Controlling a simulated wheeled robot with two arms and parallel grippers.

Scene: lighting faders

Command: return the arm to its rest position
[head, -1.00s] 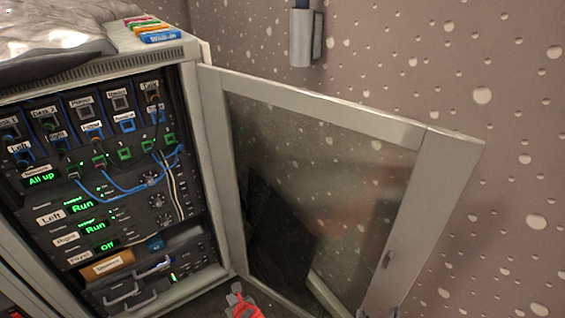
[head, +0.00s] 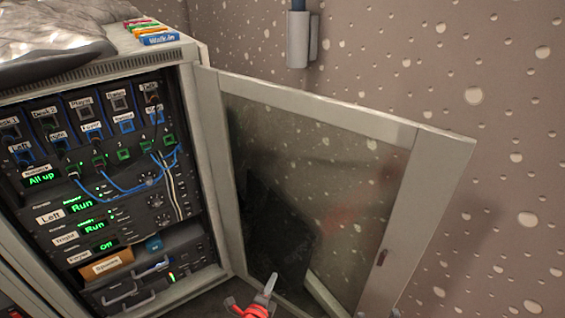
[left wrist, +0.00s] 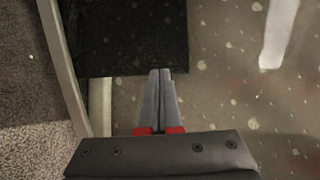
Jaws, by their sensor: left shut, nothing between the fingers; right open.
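My left gripper (head: 268,287) shows at the bottom edge of the head view, in front of the foot of the open glass door (head: 397,215). Only its grey tips and red part show there; the rest of the arm is below the picture. In the left wrist view the left gripper (left wrist: 161,72) has its two grey fingers together with nothing between them. A dark panel and speckled glass lie beyond the tips. I do not make out my right gripper in either view.
An equipment rack (head: 197,165) with blue cables and green displays stands at left. Its glazed door is swung open to the right. Coloured labelled strips (head: 160,38) lie on top. A grey wall fixture (head: 298,40) hangs above the door. The pitted wall is behind.

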